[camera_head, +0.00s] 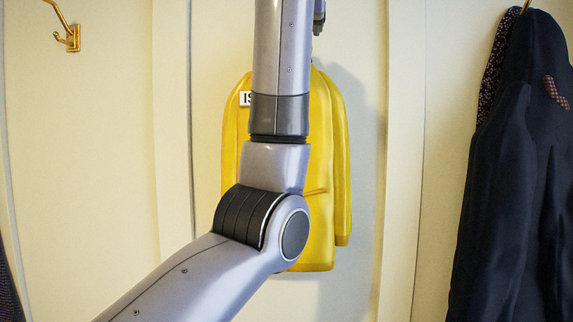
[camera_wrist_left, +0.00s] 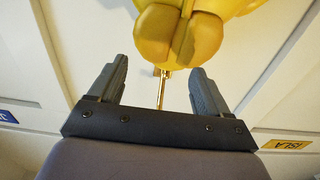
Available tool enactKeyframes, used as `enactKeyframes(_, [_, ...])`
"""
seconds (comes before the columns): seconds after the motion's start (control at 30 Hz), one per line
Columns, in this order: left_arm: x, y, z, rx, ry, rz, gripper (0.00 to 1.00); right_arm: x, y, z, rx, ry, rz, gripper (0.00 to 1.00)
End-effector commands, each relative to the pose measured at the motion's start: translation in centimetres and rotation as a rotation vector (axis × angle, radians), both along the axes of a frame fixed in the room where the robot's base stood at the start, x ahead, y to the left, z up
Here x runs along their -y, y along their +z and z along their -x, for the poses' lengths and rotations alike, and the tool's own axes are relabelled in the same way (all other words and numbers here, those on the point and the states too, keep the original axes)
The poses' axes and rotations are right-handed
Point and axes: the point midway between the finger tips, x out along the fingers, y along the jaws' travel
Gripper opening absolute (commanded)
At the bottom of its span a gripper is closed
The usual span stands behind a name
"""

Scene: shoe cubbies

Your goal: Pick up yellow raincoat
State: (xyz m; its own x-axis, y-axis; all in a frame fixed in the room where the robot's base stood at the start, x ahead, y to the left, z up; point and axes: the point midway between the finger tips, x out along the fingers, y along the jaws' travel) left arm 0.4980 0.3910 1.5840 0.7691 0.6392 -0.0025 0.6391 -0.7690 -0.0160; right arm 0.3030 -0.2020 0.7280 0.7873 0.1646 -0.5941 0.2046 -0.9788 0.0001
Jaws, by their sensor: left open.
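The yellow raincoat (camera_head: 341,150) hangs on the wall in the middle of the head view, largely covered by my left arm. Its yellow top also shows at the upper edge of the left wrist view (camera_wrist_left: 168,35), with a thin gold hook (camera_wrist_left: 162,90) running from it. My left gripper (camera_wrist_left: 159,66) is open, with its two grey fingers apart. The raincoat's yellow bulge lies just beyond the fingertips, and the hook shows between the fingers. No cloth is visibly gripped. In the head view the left gripper's fingers are not visible. My right gripper is not in view.
A dark navy coat (camera_head: 522,190) hangs at the right. An empty gold hook (camera_head: 72,38) is at the upper left. Raised vertical wall strips (camera_head: 402,150) stand on both sides of the raincoat. Name labels show in the wrist view, one yellow (camera_wrist_left: 285,145).

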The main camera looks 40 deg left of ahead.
Motion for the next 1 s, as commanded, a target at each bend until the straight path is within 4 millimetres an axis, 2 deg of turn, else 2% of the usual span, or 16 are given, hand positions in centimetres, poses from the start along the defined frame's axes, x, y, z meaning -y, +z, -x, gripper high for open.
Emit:
enactKeyframes(0.07, [-0.1,0.7,0.7,0.007,0.004,0.008,0.78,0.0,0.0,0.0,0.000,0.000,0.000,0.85])
enactKeyframes(0.17, [-0.5,1.0,0.7,0.009,0.007,0.013,0.78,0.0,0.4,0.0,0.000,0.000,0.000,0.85])
enactKeyframes(0.6, [-4.8,0.8,-3.1,0.008,0.008,0.013,0.78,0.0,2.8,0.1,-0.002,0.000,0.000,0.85])
enactKeyframes(0.93, [-5.4,0.5,-3.9,0.012,0.007,0.012,0.78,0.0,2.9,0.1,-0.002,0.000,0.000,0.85])
enactKeyframes(0.97, [-5.4,0.5,-3.9,0.012,0.007,0.012,0.74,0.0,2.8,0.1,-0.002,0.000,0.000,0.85])
enactKeyframes(1.0, [-5.4,0.5,-3.9,0.011,0.007,0.012,0.61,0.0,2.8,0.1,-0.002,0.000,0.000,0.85])
